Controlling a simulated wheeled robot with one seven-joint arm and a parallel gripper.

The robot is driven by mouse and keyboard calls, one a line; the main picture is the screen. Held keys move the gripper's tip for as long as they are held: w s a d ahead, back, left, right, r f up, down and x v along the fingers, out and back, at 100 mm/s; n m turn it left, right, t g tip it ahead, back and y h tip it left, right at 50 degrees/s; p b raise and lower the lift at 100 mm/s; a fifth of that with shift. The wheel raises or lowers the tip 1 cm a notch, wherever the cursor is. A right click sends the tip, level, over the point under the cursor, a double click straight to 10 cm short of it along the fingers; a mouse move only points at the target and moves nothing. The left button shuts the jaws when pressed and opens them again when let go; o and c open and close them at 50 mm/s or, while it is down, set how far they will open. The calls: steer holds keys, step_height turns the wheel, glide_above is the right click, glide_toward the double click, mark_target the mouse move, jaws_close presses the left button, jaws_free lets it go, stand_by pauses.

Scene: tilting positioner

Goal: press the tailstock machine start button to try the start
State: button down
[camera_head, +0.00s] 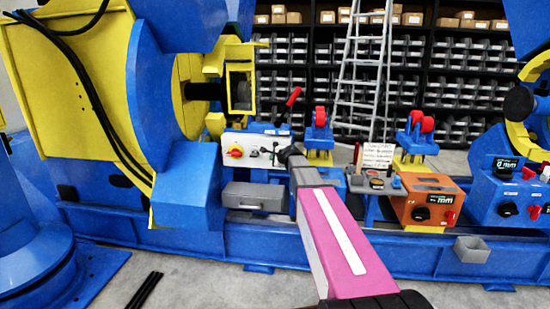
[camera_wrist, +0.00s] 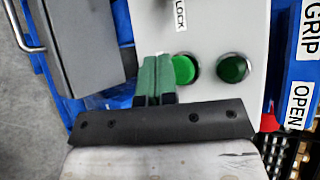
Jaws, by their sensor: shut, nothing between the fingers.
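A white control panel (camera_head: 232,150) with a red and yellow rotary switch (camera_head: 235,151) stands on the blue machine. In the wrist view the panel (camera_wrist: 215,25) carries a brighter green button (camera_wrist: 185,69) and a darker green button (camera_wrist: 232,69). No start label is readable on either. My gripper (camera_wrist: 153,62) is shut and empty. Its green fingertips are just left of the brighter button and overlap its edge in the picture; I cannot tell whether they touch it. In the head view my gripper (camera_head: 283,153) is at the panel's right part and hides it.
A grey drawer box (camera_head: 252,197) is below the panel. It also shows in the wrist view (camera_wrist: 85,40). A blue part marked GRIP and OPEN (camera_wrist: 298,70) is right of the panel. An orange control box (camera_head: 425,200) and a small button box (camera_head: 375,183) stand right of my arm.

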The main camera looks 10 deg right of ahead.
steer(key=s, duration=0.1)
steer(key=s+a, duration=0.1)
steer(key=s, duration=0.2)
steer(key=shift+s+a, duration=0.3)
steer(key=shift+s, duration=0.1)
stand_by(0.5)
steer(key=s+a+f+n+g+h, duration=0.15)
steer(key=s+f+n+g, duration=0.6)
steer(key=s+f, duration=0.75)
steer(key=s+d+f+n+g+h, duration=0.1)
steer(key=s+f+n, duration=0.3)
steer(key=s, duration=0.6)
steer(key=s+d+f+n+g+h, duration=0.1)
steer(key=s+f+n+g+h, duration=0.1)
steer(key=s+n, duration=0.4)
steer(key=s+f+g, duration=0.1)
steer(key=s+f, duration=0.1)
steer(key=s, duration=0.2)
steer(key=shift+d+f, duration=0.15)
